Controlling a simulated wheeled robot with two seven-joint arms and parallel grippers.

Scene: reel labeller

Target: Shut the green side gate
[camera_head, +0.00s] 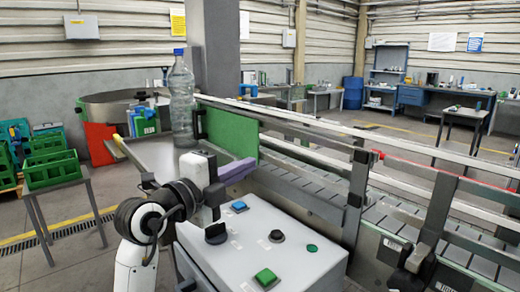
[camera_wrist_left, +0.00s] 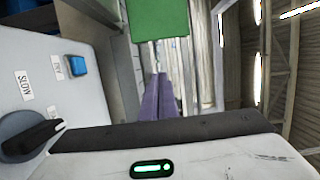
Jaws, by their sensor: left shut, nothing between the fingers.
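The green side gate (camera_head: 230,134) is an upright panel beside the conveyor, behind the control box. A dark handle-like piece (camera_head: 200,123) stands at its left edge. The gate also shows at the top of the left wrist view (camera_wrist_left: 160,17). My left gripper (camera_head: 250,163) has its purple fingers shut and empty, in front of the panel's lower right part. In the left wrist view the fingers (camera_wrist_left: 160,77) point toward the gate, with a small gap seeming to show between them; contact cannot be told for sure. My right gripper is not in view.
The control box (camera_head: 310,268) with a blue button (camera_head: 238,206), a green button (camera_head: 265,278) and a black knob (camera_head: 215,233) lies just below my left gripper. A clear bottle (camera_head: 181,105) stands left of the gate. The conveyor (camera_head: 310,190) with rails runs to the right.

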